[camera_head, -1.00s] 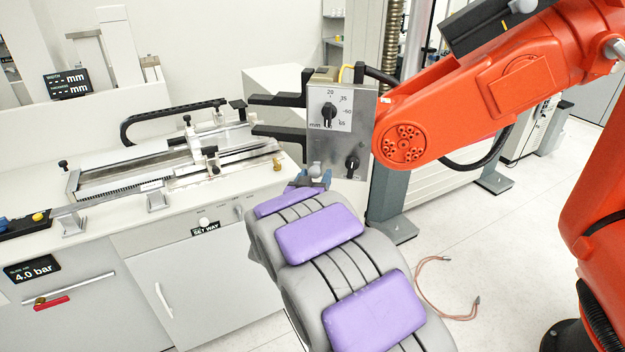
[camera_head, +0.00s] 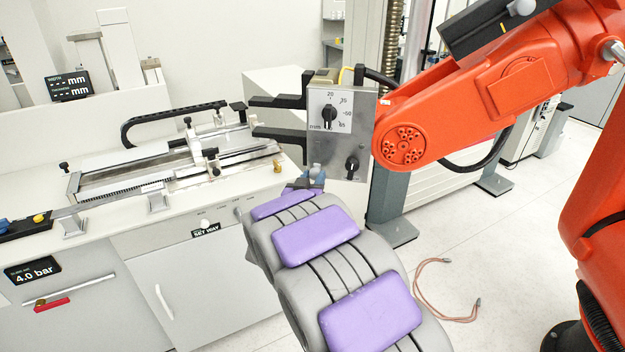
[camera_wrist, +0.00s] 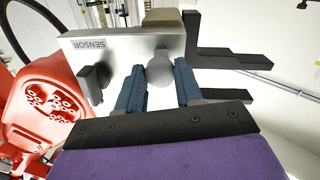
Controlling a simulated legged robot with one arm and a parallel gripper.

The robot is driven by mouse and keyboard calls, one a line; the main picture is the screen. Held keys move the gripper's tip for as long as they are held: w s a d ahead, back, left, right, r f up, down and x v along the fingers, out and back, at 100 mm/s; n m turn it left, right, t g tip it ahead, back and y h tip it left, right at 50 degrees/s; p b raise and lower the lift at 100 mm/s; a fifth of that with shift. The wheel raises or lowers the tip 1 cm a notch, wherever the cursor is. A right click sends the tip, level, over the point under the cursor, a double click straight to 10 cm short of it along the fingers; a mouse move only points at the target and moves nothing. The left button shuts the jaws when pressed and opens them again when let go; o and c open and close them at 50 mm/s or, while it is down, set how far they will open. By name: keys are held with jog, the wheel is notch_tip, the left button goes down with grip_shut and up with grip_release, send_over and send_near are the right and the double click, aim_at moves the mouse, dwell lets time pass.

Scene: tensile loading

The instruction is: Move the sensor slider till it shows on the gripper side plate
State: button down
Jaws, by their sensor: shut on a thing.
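The grey metal side plate (camera_head: 335,150) of the machine gripper carries a dial (camera_head: 330,114) marked in mm and a lower black knob (camera_head: 352,166). My gripper (camera_head: 313,177) is at the plate's lower left edge. In the wrist view, my gripper's blue fingers (camera_wrist: 160,88) stand on either side of a round grey knob (camera_wrist: 160,72) and are shut on it. The plate shows there with an upside-down SENSOR label (camera_wrist: 86,44) and a black knob (camera_wrist: 94,82) to the left. The slider's travel and the contact behind the fingers are hidden.
Black prongs (camera_head: 278,101) reach left from the plate. A large orange-red robot arm (camera_head: 460,110) stands close on the right. A bench (camera_head: 110,225) with a measuring rig is on the left. A reddish cable (camera_head: 425,300) lies on the open floor.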

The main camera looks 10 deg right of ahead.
jog(key=shift+r, duration=0.1)
jog(key=shift+r+p, duration=0.3)
jog(key=shift+p, duration=0.8)
jog(key=c, duration=0.7)
grip_release()
jog(key=shift+w+a+f, duration=0.1)
jog(key=shift+c, duration=0.2)
jog(key=p+v, duration=0.2)
jog(key=v, duration=1.5)
jog(key=shift+a, duration=0.15)
